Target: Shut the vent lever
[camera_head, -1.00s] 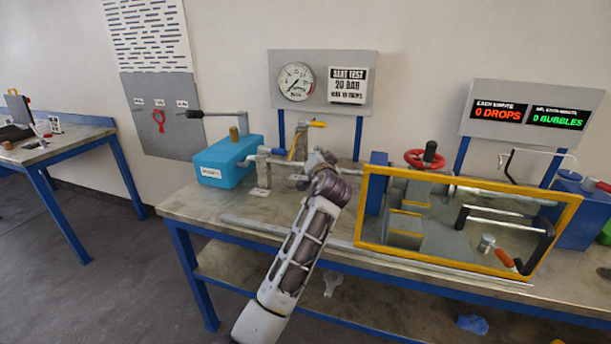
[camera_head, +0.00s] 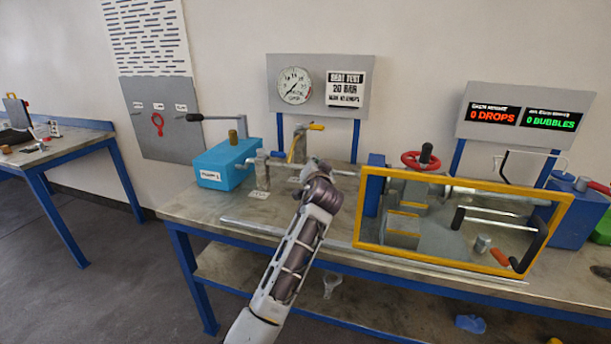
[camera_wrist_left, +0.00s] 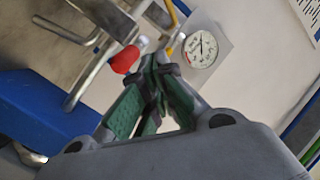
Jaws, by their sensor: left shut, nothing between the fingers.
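A red-tipped lever (camera_wrist_left: 126,60) on grey pipework shows in the left wrist view, just left of my fingertips. I take it for the vent lever; in the head view it is not distinct behind my gripper. My left gripper (camera_wrist_left: 158,60) has its green fingers together at the tips, with nothing between them. I cannot tell whether they touch the red tip. In the head view my left gripper (camera_head: 315,165) is at the pipe on the bench, its fingers largely hidden by the wrist. My right gripper is not in view.
A blue box pump (camera_head: 222,165) with a long handle stands left of the pipe. A yellow-handled lever (camera_head: 316,127) rises behind my gripper. A yellow frame (camera_head: 460,262) fronts the vessel area on the right. A pressure gauge (camera_head: 295,86) hangs behind.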

